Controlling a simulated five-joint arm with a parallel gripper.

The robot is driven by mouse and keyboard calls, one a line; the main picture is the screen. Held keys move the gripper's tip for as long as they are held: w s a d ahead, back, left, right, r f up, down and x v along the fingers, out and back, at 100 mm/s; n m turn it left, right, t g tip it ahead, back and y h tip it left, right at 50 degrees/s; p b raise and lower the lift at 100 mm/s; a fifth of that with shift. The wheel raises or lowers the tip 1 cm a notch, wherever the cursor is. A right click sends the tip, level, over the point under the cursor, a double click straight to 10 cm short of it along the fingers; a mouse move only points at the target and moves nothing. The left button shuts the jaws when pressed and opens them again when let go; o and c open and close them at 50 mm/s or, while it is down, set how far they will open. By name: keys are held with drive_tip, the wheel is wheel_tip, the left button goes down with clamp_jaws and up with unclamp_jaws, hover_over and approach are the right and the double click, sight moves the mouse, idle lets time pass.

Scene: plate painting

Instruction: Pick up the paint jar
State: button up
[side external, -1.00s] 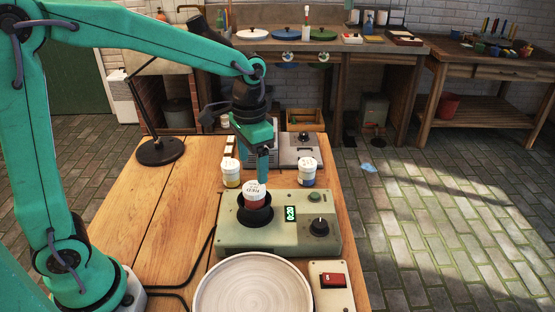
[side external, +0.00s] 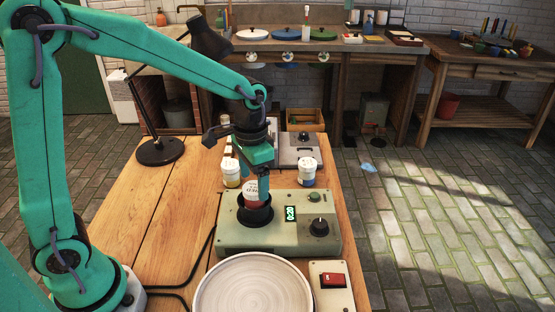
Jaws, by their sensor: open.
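The paint jar (side external: 251,189), with a white label and red lettering, stands in the dark round well (side external: 256,216) of a pale green machine (side external: 282,234). My gripper (side external: 257,174) is over the jar from above, with its jaws open. The fingers come down at the jar's upper part and hide most of its lid. I cannot tell whether either finger touches the jar.
The machine has a lit display (side external: 290,213) and a black knob (side external: 319,227). Behind it stand a yellow-banded jar (side external: 231,173) and a blue-banded jar (side external: 308,172), close to my gripper. A round plate (side external: 253,287) and a red switch box (side external: 331,284) are in front.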

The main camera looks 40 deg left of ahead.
sight(254, 187)
drive_tip(key=shift+f, duration=1.55)
drive_tip(key=shift+c, duration=0.2)
drive_tip(key=c, duration=1.2)
drive_tip(key=shift+o, duration=0.2)
drive_tip(key=shift+r, duration=0.1)
drive_tip(key=shift+r, duration=0.85)
wheel_tip(254, 187, up, 2)
drive_tip(key=shift+r, duration=0.25)
drive_tip(key=s+d+r, duration=0.6)
drive_tip(key=s+d, duration=0.1)
drive_tip(key=d, duration=0.2)
drive_tip(key=shift+s+r, duration=0.2)
drive_tip(key=shift+r, duration=0.15)
